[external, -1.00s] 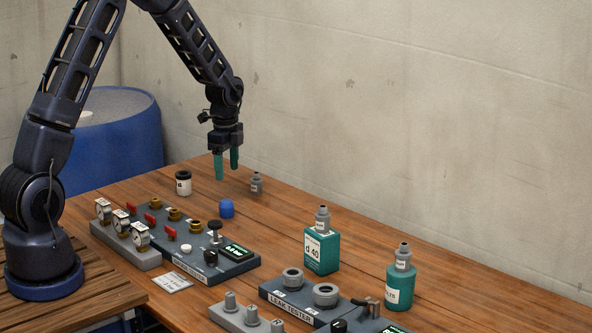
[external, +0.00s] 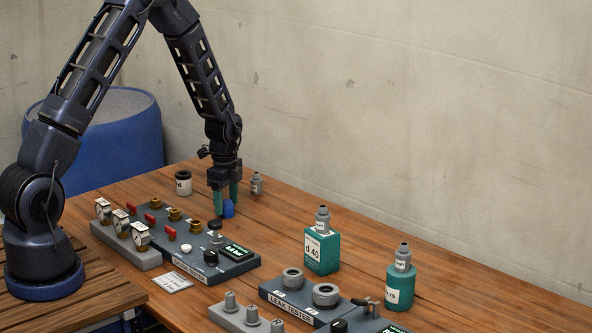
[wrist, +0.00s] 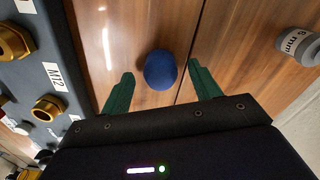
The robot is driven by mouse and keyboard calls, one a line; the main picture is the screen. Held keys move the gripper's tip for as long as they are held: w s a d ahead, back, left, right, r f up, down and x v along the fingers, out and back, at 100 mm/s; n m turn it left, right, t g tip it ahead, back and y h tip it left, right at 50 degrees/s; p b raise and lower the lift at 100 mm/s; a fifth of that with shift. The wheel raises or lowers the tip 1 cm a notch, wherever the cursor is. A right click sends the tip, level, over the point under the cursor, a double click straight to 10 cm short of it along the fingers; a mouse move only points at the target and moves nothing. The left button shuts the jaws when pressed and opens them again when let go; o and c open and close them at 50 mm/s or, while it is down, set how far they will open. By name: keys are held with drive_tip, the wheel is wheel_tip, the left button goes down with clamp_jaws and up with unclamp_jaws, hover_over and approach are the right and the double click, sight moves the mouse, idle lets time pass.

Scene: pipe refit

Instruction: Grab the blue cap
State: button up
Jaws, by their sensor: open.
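The blue cap (external: 228,210) stands on the wooden table behind the grey valve panel. In the wrist view the blue cap (wrist: 160,70) shows as a round top between and just beyond the two green fingertips. My gripper (external: 226,205) points down at the cap, with its fingers low around it in the external view. In the wrist view my gripper (wrist: 160,82) is open, with a gap between each finger and the cap. One finger partly hides the cap in the external view.
The valve panel (external: 240,268) with brass fittings lies close on one side. Green bottles (external: 322,252) stand farther right. Table between is clear.

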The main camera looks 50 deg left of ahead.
drive_tip(key=shift+f, duration=0.65)
drive_tip(key=c, duration=1)
drive_tip(key=shift+c, duration=0.2)
drive_tip(key=shift+r, duration=0.2)
